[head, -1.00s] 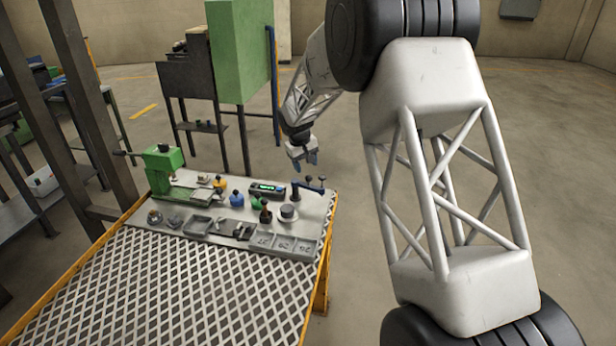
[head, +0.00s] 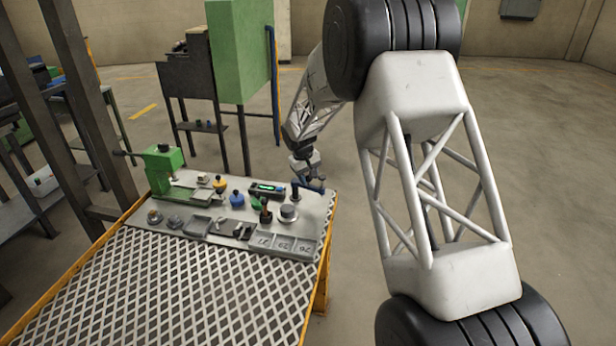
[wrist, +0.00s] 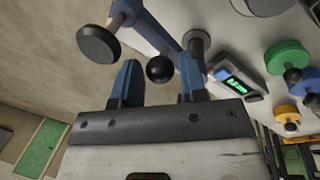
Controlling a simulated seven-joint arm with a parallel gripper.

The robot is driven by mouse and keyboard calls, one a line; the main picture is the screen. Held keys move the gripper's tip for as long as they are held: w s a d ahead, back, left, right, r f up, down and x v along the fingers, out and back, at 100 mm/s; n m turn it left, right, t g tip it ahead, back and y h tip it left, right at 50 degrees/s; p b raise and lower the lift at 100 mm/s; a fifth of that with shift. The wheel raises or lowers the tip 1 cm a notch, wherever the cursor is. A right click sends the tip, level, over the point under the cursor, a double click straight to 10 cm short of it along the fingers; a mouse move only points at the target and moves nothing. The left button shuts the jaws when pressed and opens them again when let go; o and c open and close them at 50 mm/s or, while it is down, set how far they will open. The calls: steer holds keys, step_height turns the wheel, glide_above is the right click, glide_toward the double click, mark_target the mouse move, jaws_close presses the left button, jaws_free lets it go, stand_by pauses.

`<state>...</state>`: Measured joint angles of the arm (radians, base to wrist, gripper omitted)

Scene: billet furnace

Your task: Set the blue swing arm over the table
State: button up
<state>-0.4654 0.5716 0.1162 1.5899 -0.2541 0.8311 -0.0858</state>
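The blue swing arm (head: 311,188) stands at the back right corner of the table (head: 335,215), partly hidden by my gripper in the head view. In the wrist view the blue bar of the swing arm (wrist: 156,30) runs between two dark round-ended posts. My gripper (head: 306,178) is right above the swing arm. In the wrist view my gripper (wrist: 159,68) has its two blue fingers apart, with a black ball knob (wrist: 160,69) showing between them. I cannot tell whether either finger touches the knob.
A green display device (head: 267,189), a blue knob (head: 237,199), a yellow knob (head: 220,184) and a grey round piece (head: 288,213) stand nearby on the table. A green press (head: 163,165) is at the left. The table's meshed front is clear.

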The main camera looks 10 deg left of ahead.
mark_target(294, 180)
jaws_close()
steer(key=shift+s, duration=0.1)
steer(key=s+a+m+g, duration=0.2)
steer(key=a+m, duration=0.3)
steer(key=m, duration=1)
steer(key=shift+s+a+g, duration=0.25)
steer(key=shift+s+g, duration=0.05)
steer(key=shift+s, duration=0.55)
steer(key=shift+a, duration=0.1)
steer(key=shift+o, duration=1.7)
jaws_free()
